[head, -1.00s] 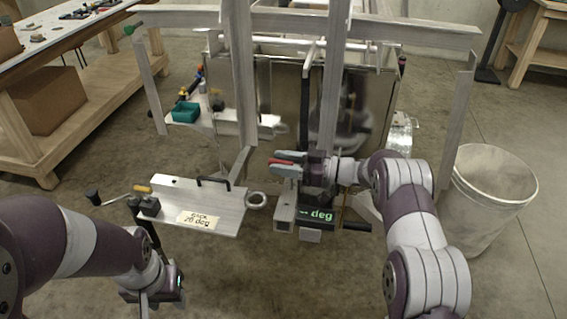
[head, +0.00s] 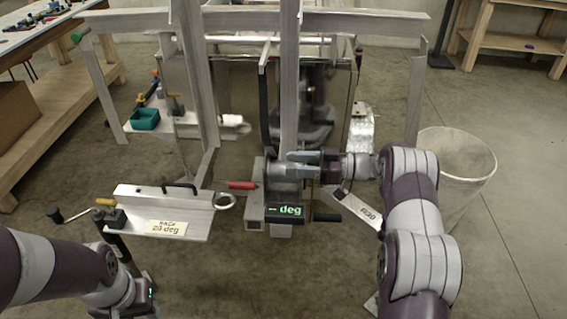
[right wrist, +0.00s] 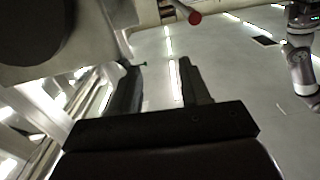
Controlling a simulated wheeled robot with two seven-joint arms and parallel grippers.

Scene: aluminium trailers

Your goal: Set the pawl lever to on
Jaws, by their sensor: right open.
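The red-handled lever (head: 242,185), which I take to be the pawl lever, points left from the grey winch body (head: 270,180) on the trailer front. Its red tip (right wrist: 195,18) shows at the top of the right wrist view, beyond the fingers and apart from them. My right gripper (head: 292,163) is above and to the right of the red handle, in front of the winch. In the right wrist view my right gripper (right wrist: 157,68) has its two dark fingers apart with nothing between them. My left gripper (head: 148,290) is low at the left, its jaws unclear.
A display reading "-- deg" (head: 286,211) sits below the winch, with a black crank grip (head: 327,217) beside it. A rack plate (head: 140,212) with a ring and small crank stands left. A pale tag (head: 360,212) hangs right. A white bin (head: 462,175) stands behind my right arm.

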